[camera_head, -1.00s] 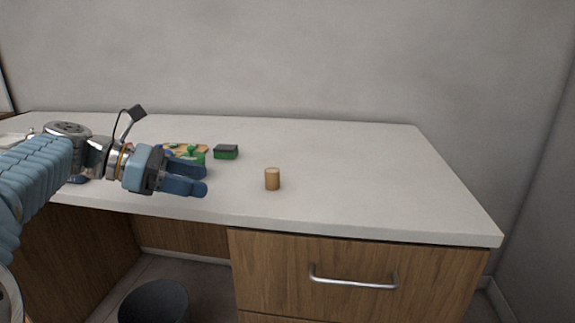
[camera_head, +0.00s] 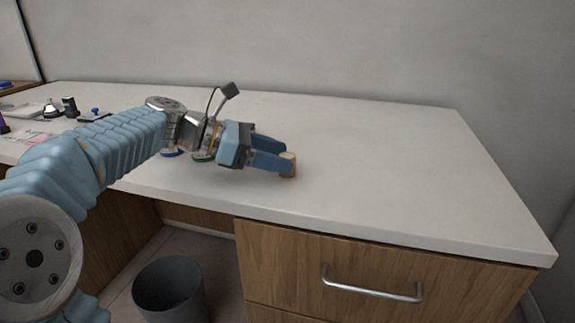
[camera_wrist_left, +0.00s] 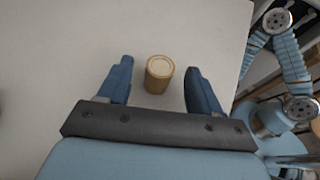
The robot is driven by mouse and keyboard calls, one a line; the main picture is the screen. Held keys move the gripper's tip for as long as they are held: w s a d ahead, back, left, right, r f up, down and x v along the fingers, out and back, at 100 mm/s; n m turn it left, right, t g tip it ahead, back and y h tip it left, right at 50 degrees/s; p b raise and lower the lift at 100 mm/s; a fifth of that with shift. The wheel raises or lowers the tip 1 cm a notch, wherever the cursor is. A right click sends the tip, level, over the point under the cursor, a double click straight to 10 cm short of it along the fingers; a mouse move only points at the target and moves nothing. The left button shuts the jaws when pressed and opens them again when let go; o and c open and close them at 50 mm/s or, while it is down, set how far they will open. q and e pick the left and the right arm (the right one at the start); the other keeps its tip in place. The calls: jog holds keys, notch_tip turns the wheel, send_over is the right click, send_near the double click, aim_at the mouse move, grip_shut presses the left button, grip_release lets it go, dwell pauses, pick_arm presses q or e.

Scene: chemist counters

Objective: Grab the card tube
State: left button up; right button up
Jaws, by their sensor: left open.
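The card tube (camera_head: 291,168) is a short tan cylinder standing upright on the white counter, near its front edge. In the head view the fingers of my left gripper (camera_head: 279,155) reach it and partly cover it. In the left wrist view the tube (camera_wrist_left: 159,74) stands between the two blue fingertips of my left gripper (camera_wrist_left: 160,76), with a gap on each side. The left gripper is open and not holding the tube. My right gripper is not in view.
The white counter (camera_head: 400,170) is clear to the right of the tube. Small items, including a blue-topped dark object (camera_head: 95,115), lie at the left. A wooden drawer (camera_head: 330,275) with a metal handle is below, and a dark bin (camera_head: 169,290) stands on the floor.

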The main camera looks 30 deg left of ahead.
aim_at(295, 174)
pick_arm(q)
jog(key=x, duration=0.4)
jog(key=shift+w+d+f, duration=0.1)
jog(key=c, duration=1)
